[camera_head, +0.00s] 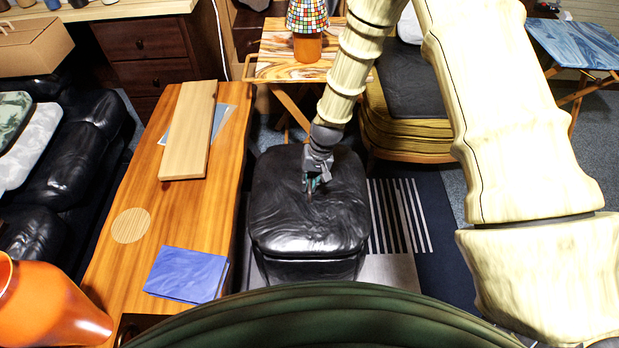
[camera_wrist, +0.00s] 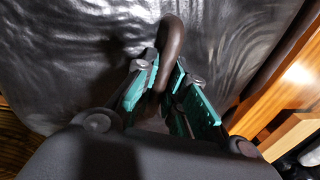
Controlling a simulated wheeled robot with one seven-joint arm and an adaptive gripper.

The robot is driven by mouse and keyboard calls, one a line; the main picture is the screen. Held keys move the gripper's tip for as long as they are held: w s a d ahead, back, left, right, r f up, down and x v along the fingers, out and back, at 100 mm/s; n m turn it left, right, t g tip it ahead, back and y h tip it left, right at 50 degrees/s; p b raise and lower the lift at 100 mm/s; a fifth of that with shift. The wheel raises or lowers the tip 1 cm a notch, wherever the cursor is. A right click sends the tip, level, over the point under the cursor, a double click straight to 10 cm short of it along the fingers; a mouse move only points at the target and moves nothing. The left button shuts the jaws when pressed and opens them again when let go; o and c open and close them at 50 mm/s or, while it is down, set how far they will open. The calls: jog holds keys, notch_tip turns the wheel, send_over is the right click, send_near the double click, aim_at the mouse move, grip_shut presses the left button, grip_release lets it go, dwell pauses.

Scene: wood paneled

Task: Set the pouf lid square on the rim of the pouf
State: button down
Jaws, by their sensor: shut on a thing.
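The pouf lid (camera_head: 280,215) is a black, wrinkled, leather-like square with rounded corners. It lies roughly level over the pouf (camera_head: 310,268), whose dark side shows below the lid's front edge. The lid covers the pouf's rim, so I cannot tell whether it touches the rim all round. My gripper (camera_head: 312,190) points down at the middle of the lid.
A wooden bench (camera_head: 185,225) stands close left of the pouf, bearing a board (camera_head: 188,130), a blue book (camera_head: 187,273) and a round mat (camera_head: 131,225). A folding table (camera_head: 285,68) with a lamp (camera_head: 307,25) and a yellow-sided seat (camera_head: 405,135) stand behind. A striped rug (camera_head: 440,215) lies right.

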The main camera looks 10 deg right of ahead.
jog(key=shift+f+b, duration=0.7)
jog(key=shift+f, duration=1.3)
jog(key=shift+f, duration=0.25)
jog(key=c, duration=1.4)
grip_release()
jog(key=o, duration=0.3)
jog(key=shift+s+d+r, duration=0.1)
jog(key=shift+d+r, duration=0.3)
jog(key=shift+r, duration=1.55)
jog(key=shift+s+d+r, duration=0.1)
jog(key=shift+d+r, duration=0.25)
jog(key=shift+r, duration=1.6)
jog(key=shift+s+d+r, duration=0.1)
jog(key=shift+d+r, duration=0.3)
jog(key=shift+r, duration=1.55)
